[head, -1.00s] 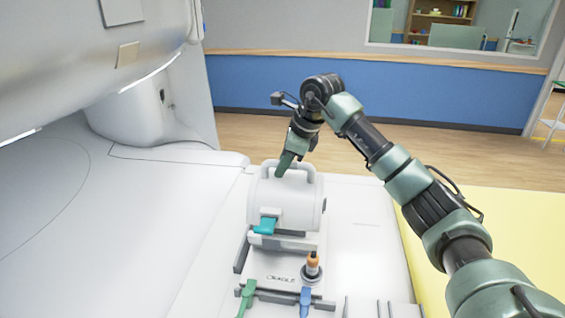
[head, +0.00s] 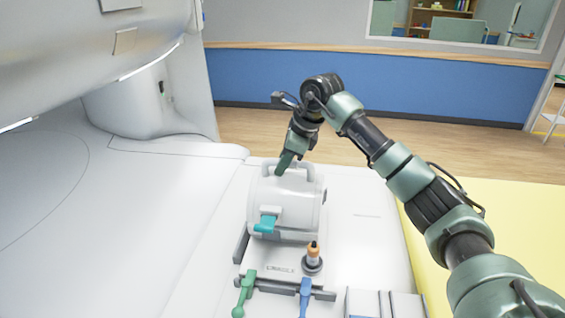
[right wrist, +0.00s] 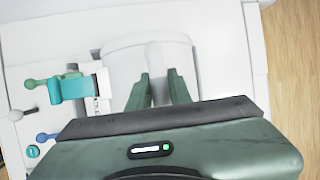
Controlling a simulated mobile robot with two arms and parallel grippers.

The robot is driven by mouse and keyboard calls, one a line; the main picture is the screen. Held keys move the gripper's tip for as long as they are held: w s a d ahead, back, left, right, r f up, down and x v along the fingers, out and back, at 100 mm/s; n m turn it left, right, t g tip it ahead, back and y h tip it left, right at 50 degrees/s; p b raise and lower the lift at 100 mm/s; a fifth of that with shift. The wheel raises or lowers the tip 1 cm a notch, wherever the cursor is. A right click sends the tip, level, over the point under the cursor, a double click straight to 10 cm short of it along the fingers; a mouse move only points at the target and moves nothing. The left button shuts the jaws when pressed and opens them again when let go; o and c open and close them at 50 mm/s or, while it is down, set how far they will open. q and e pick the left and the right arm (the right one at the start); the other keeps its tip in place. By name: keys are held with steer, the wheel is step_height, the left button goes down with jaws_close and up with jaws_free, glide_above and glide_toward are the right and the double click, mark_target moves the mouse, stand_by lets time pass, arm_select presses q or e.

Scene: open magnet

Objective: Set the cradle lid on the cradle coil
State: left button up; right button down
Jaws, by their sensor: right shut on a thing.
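The cradle lid (head: 295,200) is a white, rounded shell with an arched handle (head: 268,170) on top and a teal latch (head: 266,224) at its near side. It sits over the white cradle coil (head: 270,257), with no clear gap between them in the head view. Whether it is fully seated I cannot tell. My right gripper (head: 284,165) reaches down from behind and is shut on the lid's handle. In the right wrist view the fingers (right wrist: 160,78) straddle the handle, with the lid (right wrist: 122,65) below. My left gripper is not in view.
The white scanner bore (head: 75,70) rises at the left.

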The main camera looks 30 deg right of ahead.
mark_target(293, 182)
steer(key=shift+f+b, duration=0.35)
steer(key=shift+f, duration=0.2)
steer(key=c, duration=1.2)
jaws_free()
steer(key=shift+f, duration=0.1)
steer(key=shift+s+d+r, duration=0.1)
steer(key=shift+s+r, duration=0.05)
steer(key=shift+r, duration=0.25)
steer(key=b+v, duration=0.1)
steer(key=v, duration=0.6)
steer(key=shift+b, duration=0.4)
steer(key=shift+s, duration=0.1)
